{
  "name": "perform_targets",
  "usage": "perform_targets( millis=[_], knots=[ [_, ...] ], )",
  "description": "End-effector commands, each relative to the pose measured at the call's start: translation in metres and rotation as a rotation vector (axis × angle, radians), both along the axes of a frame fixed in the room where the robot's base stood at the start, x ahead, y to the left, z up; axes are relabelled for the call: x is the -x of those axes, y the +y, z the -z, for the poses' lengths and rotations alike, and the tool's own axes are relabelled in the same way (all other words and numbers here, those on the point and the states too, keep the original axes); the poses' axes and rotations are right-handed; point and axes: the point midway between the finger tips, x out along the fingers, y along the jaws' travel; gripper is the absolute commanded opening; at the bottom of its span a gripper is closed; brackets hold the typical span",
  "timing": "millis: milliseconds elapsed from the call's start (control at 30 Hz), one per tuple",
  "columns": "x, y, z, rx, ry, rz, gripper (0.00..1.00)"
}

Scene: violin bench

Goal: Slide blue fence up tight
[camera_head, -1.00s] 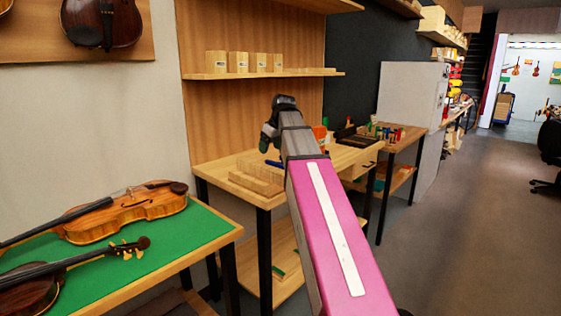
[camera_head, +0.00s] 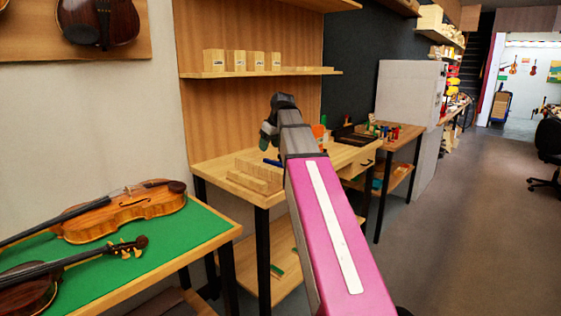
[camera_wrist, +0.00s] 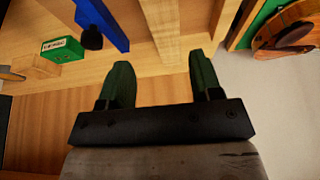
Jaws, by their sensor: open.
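The blue fence (camera_wrist: 102,22) is a flat blue bar at the top of the wrist view, left of my fingers, with a black knob (camera_wrist: 92,39) beside its end. In the head view only a small bit of blue (camera_head: 272,162) shows on the wooden bench, beside pale wood pieces. My gripper (camera_wrist: 160,62) is open and empty, its two green fingers apart. A pale wood strip (camera_wrist: 160,28) lies beyond the gap between them. In the head view my gripper (camera_head: 266,138) hangs above the bench, partly hidden by its own wrist.
A green box (camera_wrist: 62,49) lies left of the knob. Pale wood pieces (camera_head: 255,178) sit on the bench's front left. A green-topped table (camera_head: 170,238) with violins stands at the left. A shelf (camera_head: 260,73) with blocks is above the bench. Floor (camera_head: 470,240) at right is clear.

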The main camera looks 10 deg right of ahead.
Motion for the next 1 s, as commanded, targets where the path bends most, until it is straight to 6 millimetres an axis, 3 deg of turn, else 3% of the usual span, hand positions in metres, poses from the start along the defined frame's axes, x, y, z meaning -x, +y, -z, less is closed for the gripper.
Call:
perform_targets(
  millis=[200,333,567,1000],
  knots=[
    [-0.035,-0.062,-0.024,0.002,0.000,0.131,0.59],
    [-0.042,-0.083,-0.031,0.001,0.000,0.179,0.59],
    [-0.048,-0.082,-0.013,0.000,0.001,0.186,0.59],
    [-0.073,-0.072,0.051,0.000,0.001,0.186,0.59]
  ],
)
